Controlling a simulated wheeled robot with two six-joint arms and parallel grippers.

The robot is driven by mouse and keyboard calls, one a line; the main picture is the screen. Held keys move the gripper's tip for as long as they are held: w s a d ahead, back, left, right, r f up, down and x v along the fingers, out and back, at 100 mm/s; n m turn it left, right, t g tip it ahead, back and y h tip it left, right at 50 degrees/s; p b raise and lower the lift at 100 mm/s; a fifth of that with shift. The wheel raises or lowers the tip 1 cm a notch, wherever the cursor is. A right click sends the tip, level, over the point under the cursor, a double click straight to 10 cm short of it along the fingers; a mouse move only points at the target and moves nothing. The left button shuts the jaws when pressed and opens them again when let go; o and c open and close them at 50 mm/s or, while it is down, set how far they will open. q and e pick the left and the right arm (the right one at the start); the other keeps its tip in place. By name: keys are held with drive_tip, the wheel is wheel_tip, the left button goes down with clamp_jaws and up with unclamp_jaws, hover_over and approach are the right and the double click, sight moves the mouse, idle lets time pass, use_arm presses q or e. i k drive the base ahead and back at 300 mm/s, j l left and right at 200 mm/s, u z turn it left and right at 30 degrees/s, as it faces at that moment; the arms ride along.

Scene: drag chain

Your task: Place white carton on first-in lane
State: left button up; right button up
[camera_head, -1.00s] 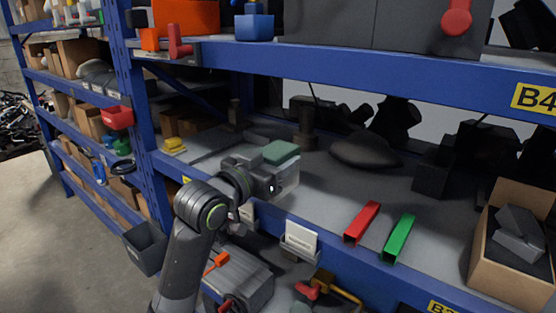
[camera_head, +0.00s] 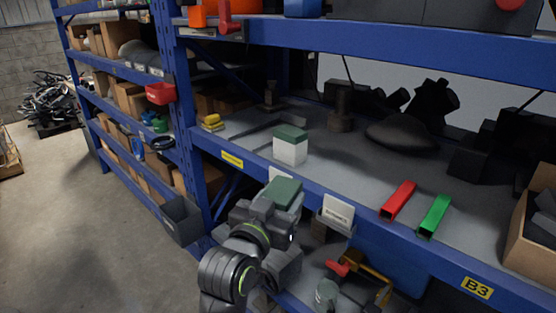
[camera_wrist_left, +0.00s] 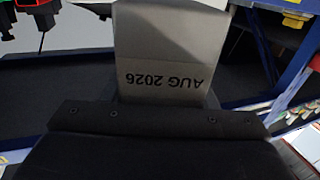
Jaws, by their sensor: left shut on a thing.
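A white carton with a green top (camera_head: 289,151) stands upright on the middle shelf, a little behind its front edge. My left gripper (camera_head: 273,210) is shut on another green-topped carton (camera_head: 283,191), in front of the shelf edge and nearer to me than the standing one. In the left wrist view the held carton (camera_wrist_left: 165,50) is pale grey-white and reads "AUG 2026" upside down. The gripper body (camera_wrist_left: 160,125) hides its near part. The white sides of the held carton are mostly hidden in the head view. My right gripper is not in view.
The blue shelf edge (camera_head: 370,230) bears a yellow label (camera_head: 232,159) and a white card (camera_head: 338,211). A red channel (camera_head: 398,200) and a green channel (camera_head: 434,216) lie to the right. A yellow item (camera_head: 212,122) lies to the left. An upper shelf limits height.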

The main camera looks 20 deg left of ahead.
sight(253, 141)
drive_tip(key=i+j, duration=0.1)
drive_tip(key=j, duration=0.25)
drive_tip(key=i+j, duration=0.1)
drive_tip(key=j, duration=0.2)
drive_tip(key=i+j, duration=0.1)
drive_tip(key=j, duration=0.25)
drive_tip(key=i+j, duration=0.15)
drive_tip(key=j, duration=0.2)
drive_tip(key=i, duration=0.4)
